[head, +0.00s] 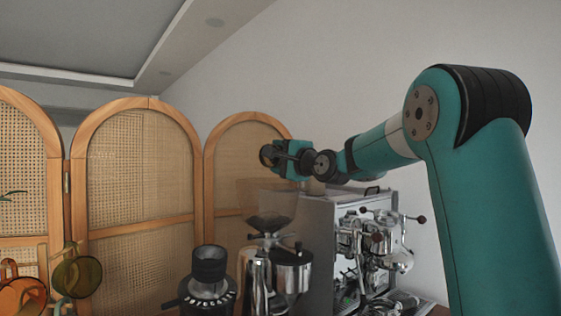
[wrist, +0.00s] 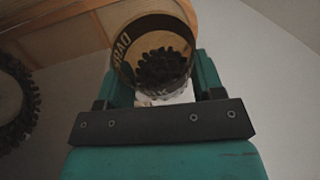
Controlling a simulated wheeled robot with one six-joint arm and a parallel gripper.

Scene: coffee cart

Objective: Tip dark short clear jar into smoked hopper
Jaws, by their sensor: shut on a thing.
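My gripper (head: 290,158) is above and slightly right of the smoked hopper in the head view. It is shut on the short clear jar (head: 268,155), which looks small and dark there. In the wrist view the jar (wrist: 160,28) sits between the teal fingers of my gripper (wrist: 163,85). It has a dark lettered band, and dark beans show inside it. The jar looks tilted; its exact angle is hard to tell. The smoked hopper (head: 266,197) is a see-through brown funnel on top of a grinder, with dark matter at its bottom.
A silver espresso machine (head: 370,240) stands right of the hopper, below my arm. A black grinder (head: 208,280) and orange and olive glassware (head: 75,275) stand left. A cane folding screen (head: 135,190) is behind.

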